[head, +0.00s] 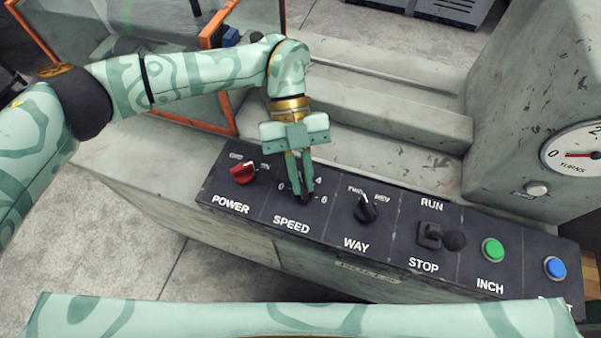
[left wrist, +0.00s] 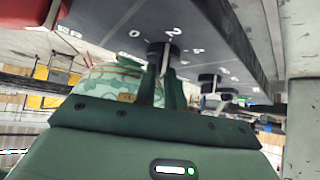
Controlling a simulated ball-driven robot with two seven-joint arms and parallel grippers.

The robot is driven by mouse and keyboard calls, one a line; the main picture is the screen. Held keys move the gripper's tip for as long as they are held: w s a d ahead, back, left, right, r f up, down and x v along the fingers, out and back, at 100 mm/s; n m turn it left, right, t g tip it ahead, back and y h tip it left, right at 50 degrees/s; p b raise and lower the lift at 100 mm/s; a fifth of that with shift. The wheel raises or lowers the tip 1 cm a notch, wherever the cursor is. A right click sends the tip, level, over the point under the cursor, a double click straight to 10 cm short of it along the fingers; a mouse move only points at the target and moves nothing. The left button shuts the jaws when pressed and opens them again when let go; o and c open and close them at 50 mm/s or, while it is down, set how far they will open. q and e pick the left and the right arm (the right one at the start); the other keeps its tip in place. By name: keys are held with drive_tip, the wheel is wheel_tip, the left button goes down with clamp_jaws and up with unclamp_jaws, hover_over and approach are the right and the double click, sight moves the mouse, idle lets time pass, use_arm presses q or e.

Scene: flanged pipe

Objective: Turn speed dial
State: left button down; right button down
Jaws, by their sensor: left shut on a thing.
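The speed dial is a dark knob at the SPEED label on the black control panel (head: 266,218). In the head view it is mostly hidden by my left gripper (head: 300,192), which points down onto it. In the left wrist view the speed dial (left wrist: 158,48) shows as a black knob with a pale pointer line, between the fingertips of my left gripper (left wrist: 165,68). The gripper is shut on the dial. Scale figures are printed around it. My right gripper is not in view.
The red POWER knob (head: 244,173) is left of the dial and the black WAY knob (head: 365,208) right of it. Further right are the RUN/STOP lever (head: 440,237), green INCH button (head: 493,250) and blue button (head: 555,267). A TURNS gauge (head: 577,152) is on the grey housing.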

sight(302, 179)
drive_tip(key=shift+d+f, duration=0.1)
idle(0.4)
use_arm(q)
drive_tip(key=c, duration=1.5)
unclamp_jaws()
